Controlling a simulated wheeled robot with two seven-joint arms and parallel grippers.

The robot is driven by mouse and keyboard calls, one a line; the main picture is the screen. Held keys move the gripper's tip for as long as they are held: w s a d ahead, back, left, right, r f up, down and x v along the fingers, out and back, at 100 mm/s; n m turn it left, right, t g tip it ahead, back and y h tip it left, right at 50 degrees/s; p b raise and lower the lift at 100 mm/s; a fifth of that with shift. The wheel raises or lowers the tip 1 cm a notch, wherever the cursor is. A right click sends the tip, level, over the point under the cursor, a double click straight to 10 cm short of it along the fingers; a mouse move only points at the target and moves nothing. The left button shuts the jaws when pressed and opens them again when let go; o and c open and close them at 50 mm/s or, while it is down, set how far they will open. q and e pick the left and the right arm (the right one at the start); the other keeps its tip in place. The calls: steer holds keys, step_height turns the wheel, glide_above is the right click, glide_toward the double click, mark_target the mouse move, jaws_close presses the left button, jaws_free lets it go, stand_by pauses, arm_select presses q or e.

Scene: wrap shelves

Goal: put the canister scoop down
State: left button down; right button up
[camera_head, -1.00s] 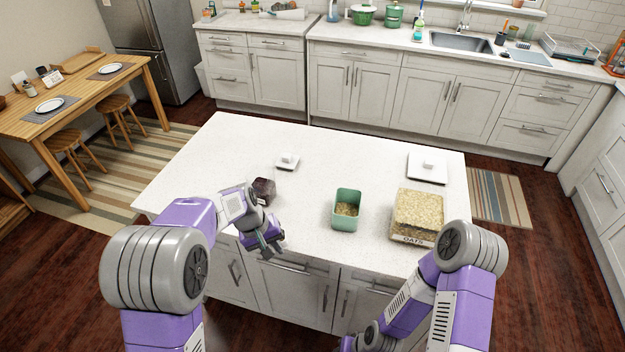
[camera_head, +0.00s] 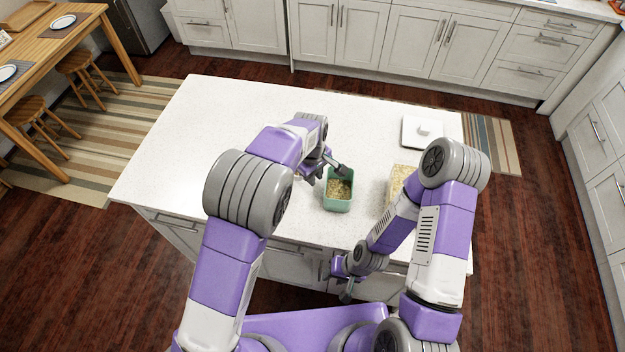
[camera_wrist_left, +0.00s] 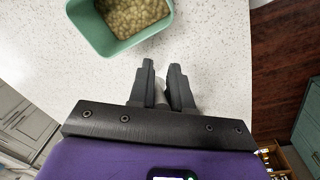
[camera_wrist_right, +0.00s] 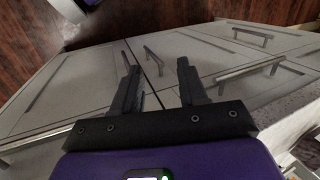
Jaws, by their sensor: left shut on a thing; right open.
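My left gripper (camera_head: 337,169) is over the white island, at the back left edge of the green canister (camera_head: 338,204). In the left wrist view its fingers (camera_wrist_left: 161,76) are close together around a small pale grey piece (camera_wrist_left: 160,90), seemingly part of the scoop; the rest of it is hidden. The green canister is open, holds pale grain, and shows at upper left in the left wrist view (camera_wrist_left: 100,38), apart from the fingertips. My right gripper (camera_head: 347,288) is low in front of the island. In the right wrist view its fingers (camera_wrist_right: 157,75) are apart and empty.
The island top (camera_head: 230,150) is clear at the left and back. A box of oats (camera_head: 399,180) stands right of the canister, partly behind my right arm. A white square lid (camera_head: 421,133) lies behind it. Cabinet fronts and handles (camera_wrist_right: 245,68) face my right gripper.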

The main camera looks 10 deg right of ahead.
arm_select(q)
steer(key=shift+w+f, duration=0.1)
steer(key=shift+f, duration=1.8)
steer(key=shift+f, duration=0.15)
steer(key=c, duration=1.3)
jaws_free()
steer(key=r, duration=0.8)
steer(key=s+r, duration=0.1)
steer(key=r, duration=0.3)
steer(key=shift+a+r, duration=0.15)
steer(key=shift+a, duration=0.25)
